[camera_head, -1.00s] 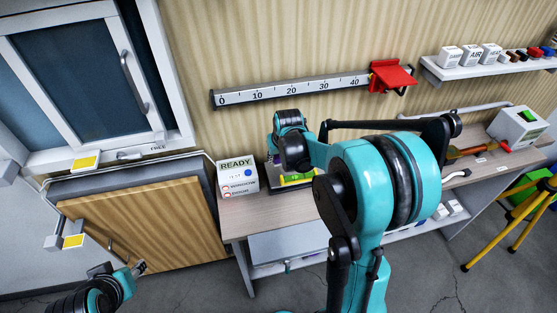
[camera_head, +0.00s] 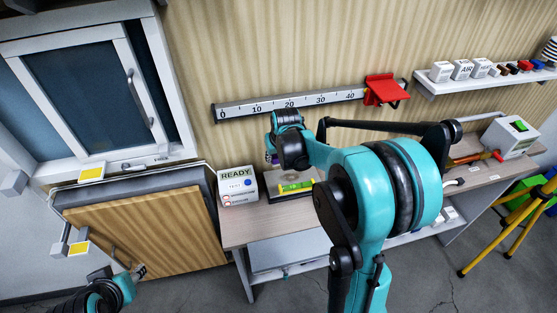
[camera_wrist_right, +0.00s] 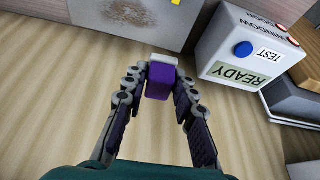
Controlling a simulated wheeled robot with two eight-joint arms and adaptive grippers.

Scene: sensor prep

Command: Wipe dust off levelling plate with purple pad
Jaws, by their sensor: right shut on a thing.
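The purple pad (camera_wrist_right: 159,82) is between the fingertips of my right gripper (camera_wrist_right: 160,78) in the right wrist view, with a pale block at its far end. The gripper is shut on it. In the head view the pad (camera_head: 272,158) shows small under the teal wrist, above and behind the plate. The grey levelling plate (camera_wrist_right: 108,28) shows at the top of the wrist view, with brown dust specks on it. The pad looks apart from the plate.
A white READY box (camera_head: 238,186) stands left of the plate, close to my right gripper. A ruler rail (camera_head: 270,106) with a red slider (camera_head: 381,89) is on the wall behind. A wooden panel (camera_head: 150,230) is at left. A yellow tripod (camera_head: 515,235) stands at right.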

